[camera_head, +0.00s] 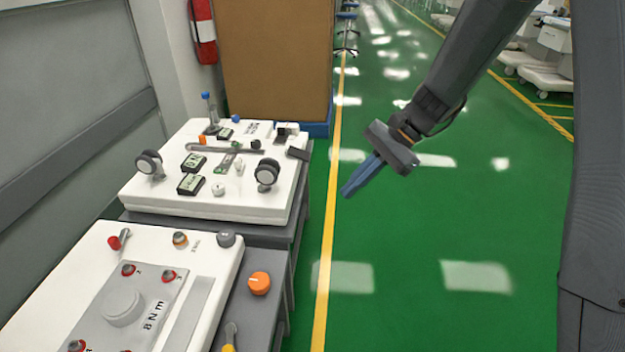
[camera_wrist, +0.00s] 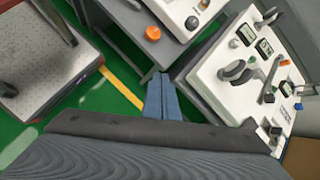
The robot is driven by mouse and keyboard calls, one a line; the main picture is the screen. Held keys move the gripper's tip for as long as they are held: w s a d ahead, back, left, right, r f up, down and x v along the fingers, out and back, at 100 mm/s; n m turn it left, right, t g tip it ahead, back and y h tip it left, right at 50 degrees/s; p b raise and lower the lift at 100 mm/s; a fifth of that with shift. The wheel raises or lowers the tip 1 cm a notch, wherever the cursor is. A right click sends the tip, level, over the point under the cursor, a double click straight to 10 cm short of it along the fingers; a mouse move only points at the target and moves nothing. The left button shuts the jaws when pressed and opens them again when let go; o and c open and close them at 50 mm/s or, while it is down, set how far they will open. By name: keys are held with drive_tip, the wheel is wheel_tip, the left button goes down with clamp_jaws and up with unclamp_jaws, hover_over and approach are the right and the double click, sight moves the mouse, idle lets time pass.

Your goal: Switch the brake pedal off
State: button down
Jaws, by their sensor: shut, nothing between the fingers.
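I cannot say for certain which part is the brake pedal. The far white panel (camera_head: 230,208) carries two dark caster wheels, one at its left (camera_head: 149,163) and one near its right front (camera_head: 267,173). A dark grey tab (camera_head: 298,154) juts from its right edge. The panel also shows at the right in the wrist view (camera_wrist: 215,92), with one caster wheel (camera_wrist: 236,71) facing the camera. My gripper (camera_head: 348,191) is shut and empty, its blue fingers together. It hangs over the green aisle, right of the panel and apart from it; its fingers show in the wrist view (camera_wrist: 163,76).
A nearer white panel (camera_head: 60,258) with red-ringed knobs stands at the lower left. An orange knob (camera_head: 259,283) sits on the grey cart beside it. A brown cabinet (camera_head: 275,60) stands behind. The green floor (camera_head: 420,230) to the right is clear.

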drive_tip(key=w+a+f+m+t+y+b, duration=0.1)
drive_tip(key=w+a+f+m+y+b, duration=0.3)
drive_tip(key=w+f+b, duration=0.55)
drive_tip(key=w+a+f+m+y+b, duration=0.2)
drive_tip(key=w+a+f+y+b, duration=0.35)
drive_tip(key=w+b, duration=0.65)
drive_tip(key=w+d+f+m+t+y+b, duration=0.1)
drive_tip(key=w+d+f+y+b, duration=0.1)
drive_tip(key=w+f+y+b, duration=0.2)
drive_tip(key=w+d+f+m+t+y+b, duration=0.1)
drive_tip(key=w+d+f+y+b, duration=0.2)
drive_tip(key=w+f+b, duration=0.4)
drive_tip(key=w+b, duration=0.1)
drive_tip(key=w, duration=0.2)
drive_tip(key=shift+w+d+y+b, duration=0.15)
drive_tip(key=shift+d+y+b, duration=0.15)
drive_tip(key=shift+y+b, duration=0.05)
drive_tip(key=b, duration=0.4)
approach(299, 153)
drive_tip(key=a, duration=0.3)
drive_tip(key=shift+a+r, duration=0.2)
drive_tip(key=shift+r, duration=0.05)
drive_tip(key=shift+a+r+p, duration=0.1)
drive_tip(key=shift+p, duration=0.25)
